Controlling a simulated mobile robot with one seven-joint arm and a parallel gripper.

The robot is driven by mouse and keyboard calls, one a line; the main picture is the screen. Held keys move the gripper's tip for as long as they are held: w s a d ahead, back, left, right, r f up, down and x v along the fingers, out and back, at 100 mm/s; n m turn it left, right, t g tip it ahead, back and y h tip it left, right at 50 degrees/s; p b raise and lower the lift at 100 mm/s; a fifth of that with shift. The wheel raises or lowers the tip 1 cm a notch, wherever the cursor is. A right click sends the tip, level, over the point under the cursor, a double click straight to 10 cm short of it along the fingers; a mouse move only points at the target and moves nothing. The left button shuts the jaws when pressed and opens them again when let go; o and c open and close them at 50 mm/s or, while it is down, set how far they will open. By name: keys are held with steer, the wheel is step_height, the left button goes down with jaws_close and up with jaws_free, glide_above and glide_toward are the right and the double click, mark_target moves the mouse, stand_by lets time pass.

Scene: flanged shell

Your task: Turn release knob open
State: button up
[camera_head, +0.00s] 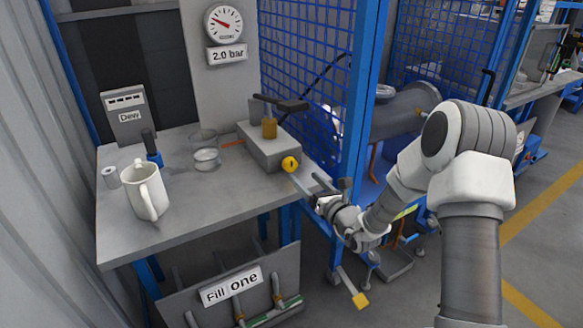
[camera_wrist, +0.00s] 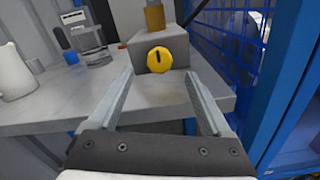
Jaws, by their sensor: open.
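The release knob, a round yellow knob (camera_head: 289,164) with a short dark mark, sits on the front of a grey box (camera_head: 265,150) on the table. In the wrist view the knob (camera_wrist: 159,60) faces me between and just beyond my fingertips, its dark mark roughly upright. My gripper (camera_head: 305,178) is open and empty, in front of the knob at the table's right front corner. In the wrist view, both fingers (camera_wrist: 159,76) point toward the box, one on each side of the knob, and no contact shows.
The table (camera_head: 110,230) also holds a white mug (camera_head: 147,192), a glass beaker (camera_head: 205,150) and a blue-based item (camera_head: 153,150). A brass fitting with a dark handle (camera_head: 280,103) tops the box. A blue mesh fence and post (camera_head: 360,110) stand close on the right.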

mark_target(292, 165)
steer(key=b+x, duration=0.1)
steer(key=x, duration=0.7)
steer(key=shift+w+a, duration=0.25)
jaws_close()
